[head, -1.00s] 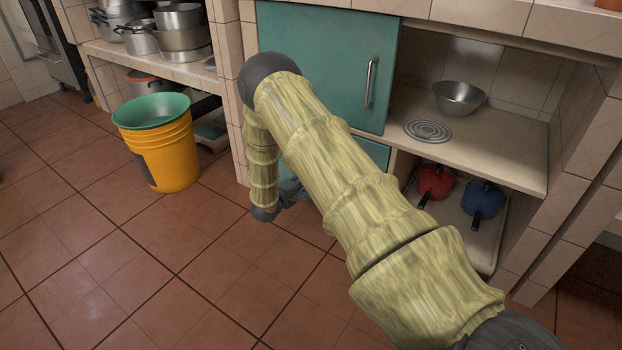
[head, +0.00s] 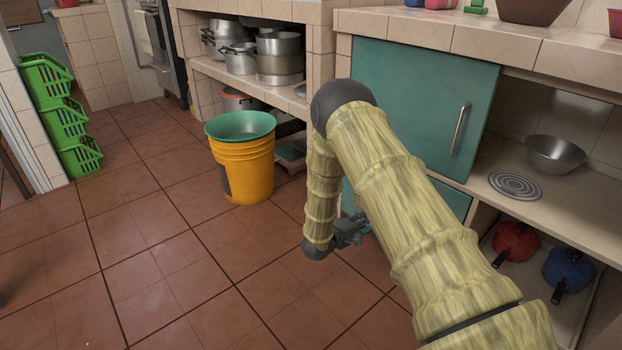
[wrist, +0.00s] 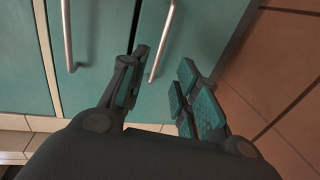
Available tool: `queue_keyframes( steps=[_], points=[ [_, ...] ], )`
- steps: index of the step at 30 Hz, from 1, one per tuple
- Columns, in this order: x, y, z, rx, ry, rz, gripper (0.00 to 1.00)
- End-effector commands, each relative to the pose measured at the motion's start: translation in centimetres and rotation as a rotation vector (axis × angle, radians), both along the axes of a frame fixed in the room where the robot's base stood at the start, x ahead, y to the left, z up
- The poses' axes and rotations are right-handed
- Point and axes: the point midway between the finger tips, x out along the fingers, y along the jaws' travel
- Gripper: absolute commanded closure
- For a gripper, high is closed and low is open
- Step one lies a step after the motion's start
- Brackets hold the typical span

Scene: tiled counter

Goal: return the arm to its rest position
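My arm, in a bamboo-patterned cover, reaches out and bends down at a dark elbow in the head view. My gripper (head: 352,230) hangs low in front of the teal cabinet and is partly hidden behind my arm. In the wrist view my gripper (wrist: 160,85) shows two fingers with teal pads, spread apart with nothing between them. The teal doors with metal handles (wrist: 165,42) lie beyond the fingers. I cannot tell whether a finger touches a handle.
A yellow bucket (head: 243,170) with a green basin (head: 240,125) stands on the floor left of my arm. A teal door (head: 410,85) is right behind the arm. Green crates (head: 62,115) stand far left. Tiled floor (head: 150,260) at the left front is clear.

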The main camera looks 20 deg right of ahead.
Motion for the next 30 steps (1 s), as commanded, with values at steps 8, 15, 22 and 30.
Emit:
queue_keyframes(
  steps=[8, 15, 22, 30],
  points=[
    [-0.9, 1.0, -1.0, 0.047, -0.02, 0.046, 0.69],
    [-6.1, 6.1, -5.5, 0.307, -0.083, 0.19, 0.69],
    [-14.4, 12.3, -9.4, 0.647, -0.087, 0.226, 0.69],
    [-27.6, 19.7, -11.0, 1.037, -0.004, 0.092, 0.69]
  ],
)
